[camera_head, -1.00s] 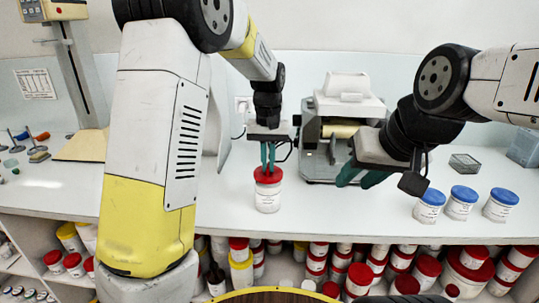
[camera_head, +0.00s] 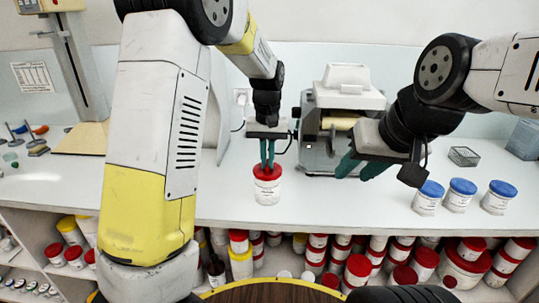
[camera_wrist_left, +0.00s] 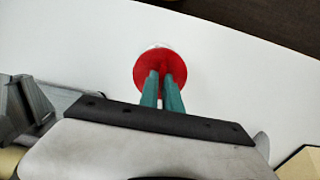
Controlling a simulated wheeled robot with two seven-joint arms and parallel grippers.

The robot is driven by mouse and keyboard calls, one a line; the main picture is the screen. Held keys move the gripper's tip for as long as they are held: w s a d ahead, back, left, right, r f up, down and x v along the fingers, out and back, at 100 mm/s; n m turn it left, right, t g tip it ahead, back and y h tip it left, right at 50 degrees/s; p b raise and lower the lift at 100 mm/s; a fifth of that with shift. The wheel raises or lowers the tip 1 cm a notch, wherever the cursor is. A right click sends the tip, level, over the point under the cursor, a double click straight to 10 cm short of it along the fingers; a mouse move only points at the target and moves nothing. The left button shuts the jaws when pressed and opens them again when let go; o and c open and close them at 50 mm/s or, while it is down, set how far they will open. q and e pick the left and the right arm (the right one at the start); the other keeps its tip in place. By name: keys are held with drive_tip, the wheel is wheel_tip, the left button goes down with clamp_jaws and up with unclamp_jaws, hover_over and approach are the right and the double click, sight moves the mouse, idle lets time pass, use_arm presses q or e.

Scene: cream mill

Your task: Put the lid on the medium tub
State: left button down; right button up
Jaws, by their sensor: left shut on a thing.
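The medium tub (camera_head: 266,193) is a white tub with a printed label, upright near the front of the bench. A red lid (camera_head: 267,172) is on its top and looks level. My left gripper (camera_head: 267,167) points straight down over it, its teal fingers close together and shut on the lid's middle. In the left wrist view the red lid (camera_wrist_left: 152,72) surrounds the fingertips (camera_wrist_left: 162,98), with a bit of white at its far edge. Whether the lid is pressed fully down cannot be told. My right gripper (camera_head: 360,168) is empty, its fingers apart, right of the tub.
Three blue-lidded tubs (camera_head: 459,195) stand at the right of the bench. A grey roller mill (camera_head: 335,125) stands behind my grippers. Shelves below hold many red-lidded tubs (camera_head: 357,270). The bench front beside the tub is clear.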

use_arm(q)
drive_tip(key=shift+f, duration=0.6)
idle(1.6)
drive_tip(key=c, duration=1)
unclamp_jaws()
drive_tip(key=shift+r, duration=2.25)
clamp_jaws()
